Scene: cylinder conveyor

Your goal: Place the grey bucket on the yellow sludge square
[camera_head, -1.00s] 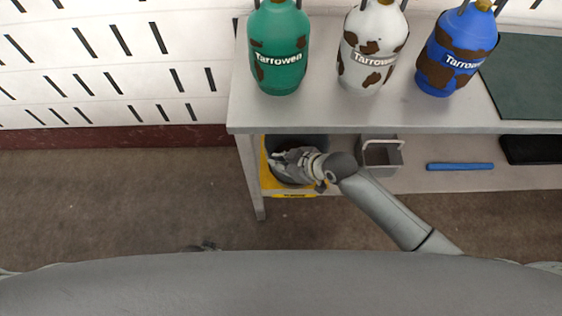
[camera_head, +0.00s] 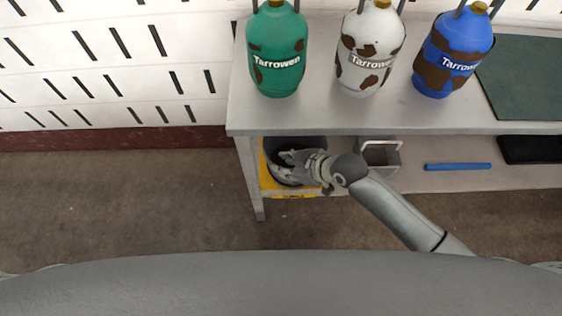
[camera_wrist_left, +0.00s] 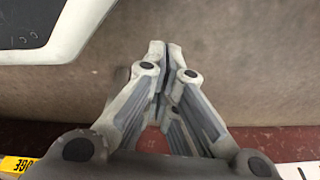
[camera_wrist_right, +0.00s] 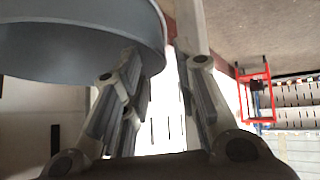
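The dark grey bucket (camera_head: 313,142) stands on the yellow square (camera_head: 266,180) at the left end of the lower shelf. Yellow shows along its left and front sides. My right gripper (camera_head: 285,157) is over the bucket and hides part of it. In the right wrist view the bucket (camera_wrist_right: 75,45) fills the upper left. My right gripper (camera_wrist_right: 158,50) is open there, its left fingertip overlapping the bucket's edge; contact is unclear. My left gripper (camera_wrist_left: 165,50) is shut and empty over the floor, outside the head view.
Green (camera_head: 276,50), white (camera_head: 368,45) and blue (camera_head: 452,55) cylinders stand on the upper table (camera_head: 330,115). A small grey open container (camera_head: 381,153), a blue bar (camera_head: 457,167) and a black tray (camera_head: 530,150) lie on the lower shelf. Floor (camera_head: 120,200) at left is clear.

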